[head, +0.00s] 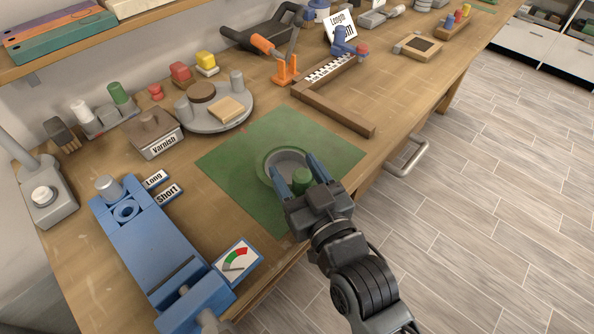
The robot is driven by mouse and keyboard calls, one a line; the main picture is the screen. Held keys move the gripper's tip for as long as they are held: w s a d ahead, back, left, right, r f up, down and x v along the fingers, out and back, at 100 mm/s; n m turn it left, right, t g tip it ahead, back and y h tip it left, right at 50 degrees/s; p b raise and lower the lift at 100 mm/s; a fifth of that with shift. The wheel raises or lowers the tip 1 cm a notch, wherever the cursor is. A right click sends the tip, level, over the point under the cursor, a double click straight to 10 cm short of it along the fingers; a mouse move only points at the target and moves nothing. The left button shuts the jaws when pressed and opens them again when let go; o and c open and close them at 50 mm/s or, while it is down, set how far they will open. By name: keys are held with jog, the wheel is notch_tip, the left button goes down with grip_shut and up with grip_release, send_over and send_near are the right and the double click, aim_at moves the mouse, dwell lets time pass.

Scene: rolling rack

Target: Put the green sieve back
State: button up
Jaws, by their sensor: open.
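The green sieve (262,158) looks like a round green rim around a grey inside, and it rests on the green mat (230,160). My gripper (293,163) is open above its near side, with one blue finger on each side of a short green cylinder (302,177). I cannot tell whether this cylinder is part of the sieve, or whether the fingers touch it. My gripper hides the sieve's near right part.
A blue vise-like fixture (150,245) and a gauge card (237,260) lie at the left front. A round grey tray (218,122) and a Varnish box (152,135) stand behind the mat. A wooden measuring frame (335,112) lies at the back right.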

jog(key=shift+r, duration=0.15)
jog(key=b+v, duration=0.1)
jog(key=v, duration=1.1)
jog(key=shift+b, duration=0.35)
jog(key=s+d+m+h, duration=0.3)
jog(key=s+d, duration=0.6)
jog(key=s, duration=0.3)
jog(key=s+d+m+h, duration=0.2)
jog(key=s+d+h, duration=0.3)
jog(key=s+d, duration=0.4)
jog(key=s, duration=0.3)
jog(key=shift+d+r+m+g+h, duration=0.15)
jog(key=shift+m+g+h, duration=0.15)
jog(key=shift+m+h, duration=0.1)
jog(key=shift+s+r, duration=0.2)
jog(key=shift+s, duration=0.3)
jog(key=shift+w, duration=0.1)
